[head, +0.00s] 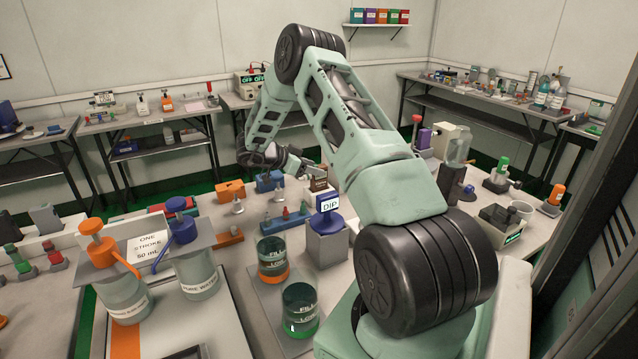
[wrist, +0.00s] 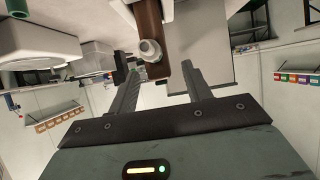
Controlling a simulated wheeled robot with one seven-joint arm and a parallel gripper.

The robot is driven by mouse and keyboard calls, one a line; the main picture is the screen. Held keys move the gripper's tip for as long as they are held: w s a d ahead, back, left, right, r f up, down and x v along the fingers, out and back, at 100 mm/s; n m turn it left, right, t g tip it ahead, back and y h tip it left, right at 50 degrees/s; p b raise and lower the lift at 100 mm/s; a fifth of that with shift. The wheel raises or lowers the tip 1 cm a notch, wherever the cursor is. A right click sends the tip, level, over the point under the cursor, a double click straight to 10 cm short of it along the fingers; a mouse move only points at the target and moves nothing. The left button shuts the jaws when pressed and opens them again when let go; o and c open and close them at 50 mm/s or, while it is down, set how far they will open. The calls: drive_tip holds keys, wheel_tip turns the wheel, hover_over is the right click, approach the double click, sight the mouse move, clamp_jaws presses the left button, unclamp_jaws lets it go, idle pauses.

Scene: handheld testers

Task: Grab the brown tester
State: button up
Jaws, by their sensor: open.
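The brown tester (head: 320,184) stands on the table among other testers, just beyond the blue DIP sign. In the wrist view a brown body (wrist: 147,22) with a pale round knob appears at the top, its lower end lying between my fingertips in the picture. My gripper (head: 308,171) is low over the table, close to the left of the brown tester. In the wrist view its two fingers (wrist: 160,70) are apart with nothing clamped between them. Whether either finger touches the tester cannot be told.
A blue tester (head: 270,182) and an orange one (head: 231,190) stand left of my gripper. The blue DIP sign (head: 327,203) on its grey block is in front. Beakers (head: 300,311) and pump bottles (head: 121,290) fill the near left. My arm hides part of the table.

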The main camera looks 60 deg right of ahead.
drive_tip(key=x, duration=0.5)
drive_tip(key=shift+r+p, duration=0.1)
drive_tip(key=shift+p, duration=0.3)
clamp_jaws()
